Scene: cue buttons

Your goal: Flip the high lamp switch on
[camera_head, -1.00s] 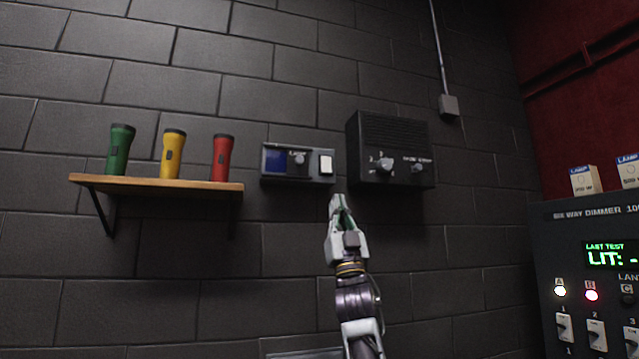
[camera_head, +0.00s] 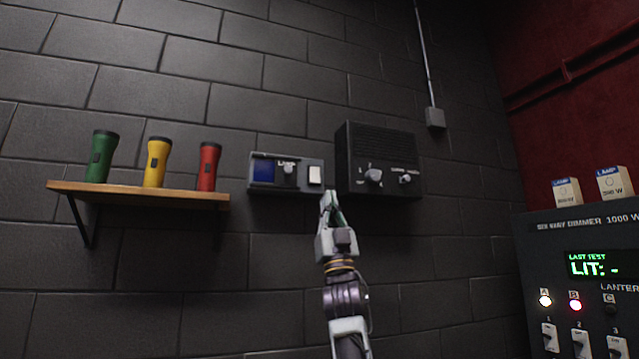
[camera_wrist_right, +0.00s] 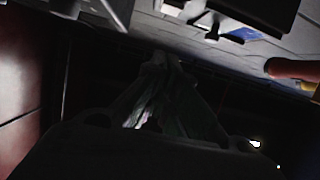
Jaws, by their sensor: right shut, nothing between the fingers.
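The lamp switch panel (camera_head: 264,188) is a small grey box high on the dark block wall, with a blue label, a knob (camera_head: 289,168) and a white rocker switch (camera_head: 315,175) at its right end. I cannot tell from here whether the rocker is on or off. My right gripper (camera_head: 329,197) is shut and empty, pointing up just below and slightly right of the rocker. Whether it touches the panel is not clear. In the right wrist view the fingers (camera_wrist_right: 162,62) are dark and come together below the panel's underside. My left gripper is not in view.
A black speaker-like box (camera_head: 385,145) with two knobs is close right of the panel. A wooden shelf (camera_head: 135,192) with green, yellow and red torches is to the left. A dimmer cabinet (camera_head: 560,236) with lamp boxes stands at the right. The wall below the panel is clear.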

